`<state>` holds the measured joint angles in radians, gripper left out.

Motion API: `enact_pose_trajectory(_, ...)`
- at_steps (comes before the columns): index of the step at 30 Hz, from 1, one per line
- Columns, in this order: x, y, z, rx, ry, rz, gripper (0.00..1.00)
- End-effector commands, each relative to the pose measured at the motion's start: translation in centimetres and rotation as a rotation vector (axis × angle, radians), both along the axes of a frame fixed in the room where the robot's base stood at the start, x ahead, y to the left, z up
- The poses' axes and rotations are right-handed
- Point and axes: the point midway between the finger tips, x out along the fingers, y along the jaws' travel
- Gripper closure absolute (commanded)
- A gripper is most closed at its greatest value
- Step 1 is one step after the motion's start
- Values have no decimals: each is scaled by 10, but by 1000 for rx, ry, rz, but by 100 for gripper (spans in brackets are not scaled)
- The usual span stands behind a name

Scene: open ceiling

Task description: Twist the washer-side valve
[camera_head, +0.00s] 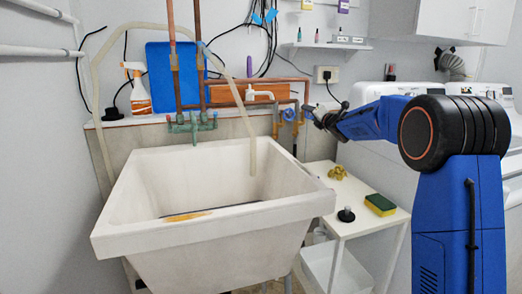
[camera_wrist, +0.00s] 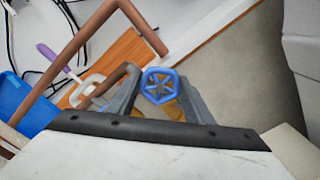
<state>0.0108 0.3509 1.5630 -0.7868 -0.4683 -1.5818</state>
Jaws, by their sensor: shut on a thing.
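The washer-side valve has a round blue spoked handle (camera_wrist: 160,86), seen nearly face-on in the wrist view. It also shows in the head view (camera_head: 289,114), on the copper pipework behind the sink's right rear corner. My gripper (camera_wrist: 160,92) has its two grey fingers on either side of the blue handle and is shut on it. In the head view my gripper (camera_head: 305,113) reaches left from the blue arm to the valve. The valve body behind the handle is partly hidden by the fingers.
A white sink (camera_head: 215,222) stands below and left of the valve. A small white table (camera_head: 352,214) holds a sponge (camera_head: 380,204), a black plunger-like item (camera_head: 346,214) and a yellow item (camera_head: 338,172). White machines (camera_head: 375,160) stand behind my arm. Copper pipes (camera_wrist: 88,45) run close to my gripper.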

Motion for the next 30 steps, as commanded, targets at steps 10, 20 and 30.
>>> enact_pose_trajectory(10,0,0,-4,-29,-4,-1,80)
enact_pose_trajectory(20,0,0,-4,-272,-83,0,80)
enact_pose_trajectory(30,0,0,-3,-305,-94,0,42)
